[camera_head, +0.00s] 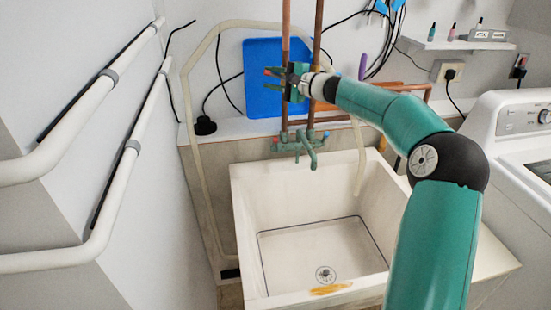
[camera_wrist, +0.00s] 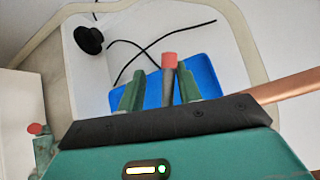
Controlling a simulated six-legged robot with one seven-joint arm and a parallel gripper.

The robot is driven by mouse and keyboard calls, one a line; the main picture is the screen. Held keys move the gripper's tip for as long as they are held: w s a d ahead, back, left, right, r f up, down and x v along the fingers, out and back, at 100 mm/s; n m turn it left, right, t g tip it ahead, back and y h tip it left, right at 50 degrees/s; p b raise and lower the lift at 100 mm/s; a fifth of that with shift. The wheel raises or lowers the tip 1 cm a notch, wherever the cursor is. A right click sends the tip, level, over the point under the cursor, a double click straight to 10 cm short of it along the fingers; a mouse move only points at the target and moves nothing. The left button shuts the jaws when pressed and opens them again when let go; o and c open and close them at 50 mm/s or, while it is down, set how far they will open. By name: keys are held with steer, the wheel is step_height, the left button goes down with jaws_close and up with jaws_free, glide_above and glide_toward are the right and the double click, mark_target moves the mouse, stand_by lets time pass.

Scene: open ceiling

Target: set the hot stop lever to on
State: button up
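The hot stop lever (camera_wrist: 170,62) shows in the wrist view as a grey stem with a red tip, standing between the two green fingers. In the head view its red tip (camera_head: 267,72) sticks out to the left of the copper pipes. My gripper (camera_head: 287,83) is at the pipes, in front of the blue panel. In the wrist view my gripper (camera_wrist: 159,90) is open around the lever, with a clear gap on the left. The lever is close to the right finger; I cannot tell if they touch. The stop's body is hidden behind the gripper.
Two copper pipes (camera_head: 286,40) run down the wall to a green faucet (camera_head: 296,143) with red and blue handle ends. A white sink (camera_head: 250,215) stands below. A blue panel (camera_head: 262,55) is behind the pipes. A washing machine (camera_head: 510,125) is at right; white rails (camera_head: 95,95) are at left.

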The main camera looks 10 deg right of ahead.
steer(key=shift+a+f+n+g+h, duration=0.1)
steer(key=shift+f+n+g+h, duration=0.05)
steer(key=shift+n+g+h, duration=0.2)
steer(key=v, duration=1.4)
steer(key=s+a+f+n+g+h, duration=0.4)
steer(key=s+a, duration=0.3)
steer(key=a, duration=0.4)
steer(key=s+a+f+n+g+h, duration=0.1)
steer(key=s+a+f, duration=0.1)
steer(key=s, duration=0.4)
steer(key=s+a+f+n+g+h, duration=0.1)
steer(key=s+a+f+n+h, duration=0.1)
steer(key=s, duration=0.5)
steer(key=shift+s+f, duration=0.2)
steer(key=shift+s, duration=0.1)
steer(key=shift+a, duration=0.1)
